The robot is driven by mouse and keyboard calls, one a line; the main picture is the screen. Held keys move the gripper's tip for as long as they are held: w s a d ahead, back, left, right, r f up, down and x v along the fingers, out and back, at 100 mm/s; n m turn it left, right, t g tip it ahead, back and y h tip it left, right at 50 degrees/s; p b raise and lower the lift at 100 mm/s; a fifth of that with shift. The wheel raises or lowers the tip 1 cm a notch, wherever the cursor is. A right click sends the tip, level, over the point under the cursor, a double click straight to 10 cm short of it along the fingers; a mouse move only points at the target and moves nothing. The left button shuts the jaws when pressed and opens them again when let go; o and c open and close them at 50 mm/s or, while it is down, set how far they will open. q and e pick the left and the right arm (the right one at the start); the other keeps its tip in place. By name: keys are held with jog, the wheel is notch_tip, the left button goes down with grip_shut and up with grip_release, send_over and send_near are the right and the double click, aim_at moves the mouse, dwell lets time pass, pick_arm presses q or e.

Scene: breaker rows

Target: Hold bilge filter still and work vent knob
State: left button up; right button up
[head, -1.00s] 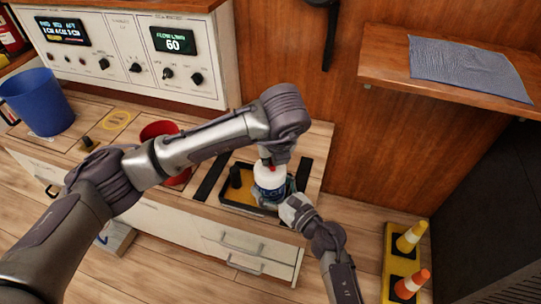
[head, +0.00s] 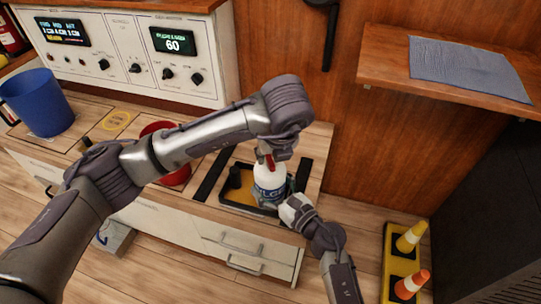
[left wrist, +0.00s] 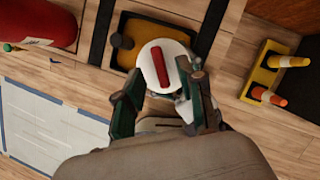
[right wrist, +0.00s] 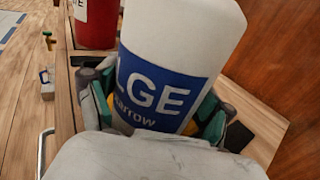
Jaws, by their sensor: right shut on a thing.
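The bilge filter (head: 270,180) is a white cylinder with a blue label, standing in a black-edged tray (head: 240,208) on the counter. It also fills the right wrist view (right wrist: 175,45). The vent knob (left wrist: 160,69) is a red bar on its white top; it also shows in the head view (head: 270,161). My right gripper (right wrist: 155,110) is shut on the filter's body. My left gripper (left wrist: 162,85) is above the filter, fingers apart on either side of the knob, not visibly touching it. The left fingertips are mostly hidden in the head view.
A dark peg (head: 236,178) stands in the tray beside the filter. A red container (head: 165,130) is partly hidden behind my left arm. A blue bucket (head: 38,102) is at the left. A control panel (head: 130,58) backs the counter. A shelf (head: 385,68) juts out at right.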

pick_arm(q)
jog(key=v, duration=0.9)
jog(key=shift+s+r, duration=0.2)
jog(key=shift+r, duration=0.1)
pick_arm(e)
jog(key=o, duration=1.6)
